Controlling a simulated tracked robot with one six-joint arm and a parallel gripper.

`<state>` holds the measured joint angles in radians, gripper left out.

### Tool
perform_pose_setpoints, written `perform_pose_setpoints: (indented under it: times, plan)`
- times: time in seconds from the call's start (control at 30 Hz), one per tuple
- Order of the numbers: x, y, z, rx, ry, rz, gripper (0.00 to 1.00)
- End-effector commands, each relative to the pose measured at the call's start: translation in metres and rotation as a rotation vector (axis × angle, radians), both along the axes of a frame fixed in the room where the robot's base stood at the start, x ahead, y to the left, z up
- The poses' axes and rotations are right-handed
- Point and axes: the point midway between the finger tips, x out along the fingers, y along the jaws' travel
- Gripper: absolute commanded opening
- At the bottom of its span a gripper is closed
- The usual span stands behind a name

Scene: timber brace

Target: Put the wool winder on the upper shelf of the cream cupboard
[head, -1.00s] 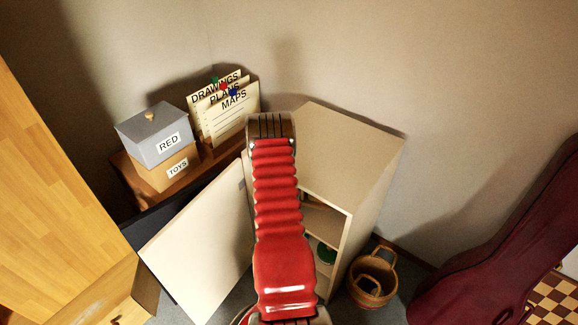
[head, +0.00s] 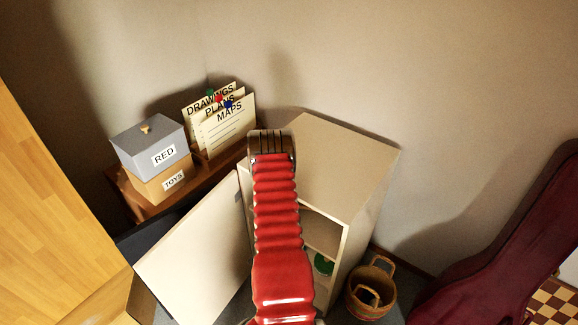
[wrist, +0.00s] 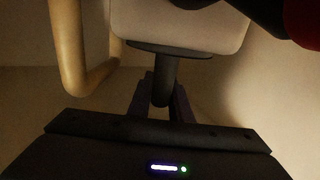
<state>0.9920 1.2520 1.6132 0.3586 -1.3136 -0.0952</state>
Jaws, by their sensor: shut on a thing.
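The cream cupboard (head: 345,150) stands in the corner with its door (head: 195,250) swung open to the left. Its open front shows partly to the right of my red arm, with an upper compartment (head: 322,232) above a lower one. My arm reaches over the front and hides much of the opening and my gripper. In the wrist view my gripper (wrist: 161,82) is shut on a dark post under a pale rounded body, which I take for the wool winder (wrist: 180,22). A tan bent bar (wrist: 68,50) shows at left; whether it belongs to the winder I cannot tell.
A green thing (head: 323,264) is in the lower compartment. A basket (head: 370,289) stands right of the cupboard, and a dark red instrument case (head: 500,250) further right. Left are a RED box (head: 149,148), a TOYS box (head: 166,184) and a file holder on a wooden unit.

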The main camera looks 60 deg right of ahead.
Motion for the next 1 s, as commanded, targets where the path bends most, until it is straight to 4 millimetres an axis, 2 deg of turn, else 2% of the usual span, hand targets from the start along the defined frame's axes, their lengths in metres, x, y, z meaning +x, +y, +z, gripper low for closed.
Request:
perform_pose_setpoints:
  times: [0.2,0.47,0.5,0.7,0.77,1.0]
  plan:
    - [0.000,0.000,-0.010,-0.003,-0.001,0.001,0.00]
    - [0.001,0.001,-0.011,-0.003,-0.001,0.001,0.00]
    - [0.000,0.002,-0.014,0.004,0.002,0.001,0.19]
    - [0.000,0.002,-0.014,0.004,0.002,0.001,0.33]
    - [0.000,0.002,-0.014,0.004,0.002,0.001,0.37]
    - [0.000,0.002,-0.014,0.003,0.002,0.001,0.37]
